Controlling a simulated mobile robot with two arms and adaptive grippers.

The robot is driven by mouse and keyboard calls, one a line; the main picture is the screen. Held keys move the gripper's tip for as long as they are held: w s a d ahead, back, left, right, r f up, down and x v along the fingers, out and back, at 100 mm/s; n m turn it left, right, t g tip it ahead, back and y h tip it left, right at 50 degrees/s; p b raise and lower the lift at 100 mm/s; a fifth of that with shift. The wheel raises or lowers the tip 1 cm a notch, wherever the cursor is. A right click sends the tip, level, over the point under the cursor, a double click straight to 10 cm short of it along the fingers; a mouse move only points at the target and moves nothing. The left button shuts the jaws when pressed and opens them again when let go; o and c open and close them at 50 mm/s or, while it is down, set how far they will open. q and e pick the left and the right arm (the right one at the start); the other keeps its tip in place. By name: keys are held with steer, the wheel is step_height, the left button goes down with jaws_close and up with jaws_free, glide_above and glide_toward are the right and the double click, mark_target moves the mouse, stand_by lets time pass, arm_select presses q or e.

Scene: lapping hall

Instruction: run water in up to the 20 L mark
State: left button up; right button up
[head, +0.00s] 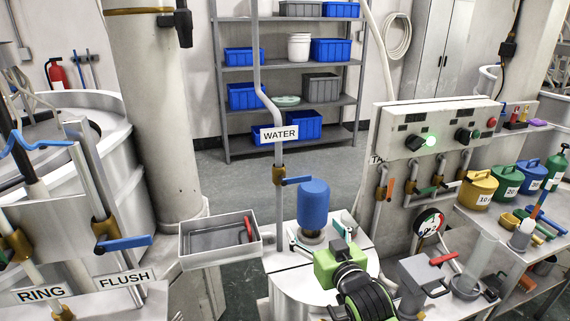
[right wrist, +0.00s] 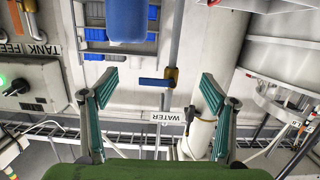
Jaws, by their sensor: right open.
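The water pipe runs down behind a white WATER sign (head: 280,133), which also shows upside down in the right wrist view (right wrist: 171,116). Its valve has a brass body (head: 279,175) and a blue lever (head: 297,181) standing crosswise to the pipe. The lever lies between my fingers in the right wrist view (right wrist: 154,82). My right gripper (head: 322,238) is open and empty, in front of and below the valve, apart from it. A round white tank (head: 290,288) with a blue motor (head: 313,203) on its lid stands below. No 20 L mark or water level can be made out. My left gripper is not in view.
A grey tray (head: 188,263) with a red-handled tool is left of the tank. FLUSH (head: 124,278) and RING (head: 40,294) valves stand further left. A control panel (head: 397,150) with a lit green button and a shelf of coloured cans (head: 477,190) are at right.

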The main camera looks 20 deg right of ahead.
steer(key=t, duration=0.2)
glide_toward(298, 177)
steer(key=shift+w+a+p, duration=0.15)
steer(key=shift+w+p, duration=0.95)
steer(key=shift+w, duration=1.5)
steer(key=shift+w+a+p, duration=0.1)
steer(key=shift+w+p, duration=1)
steer(key=shift+w, duration=1.55)
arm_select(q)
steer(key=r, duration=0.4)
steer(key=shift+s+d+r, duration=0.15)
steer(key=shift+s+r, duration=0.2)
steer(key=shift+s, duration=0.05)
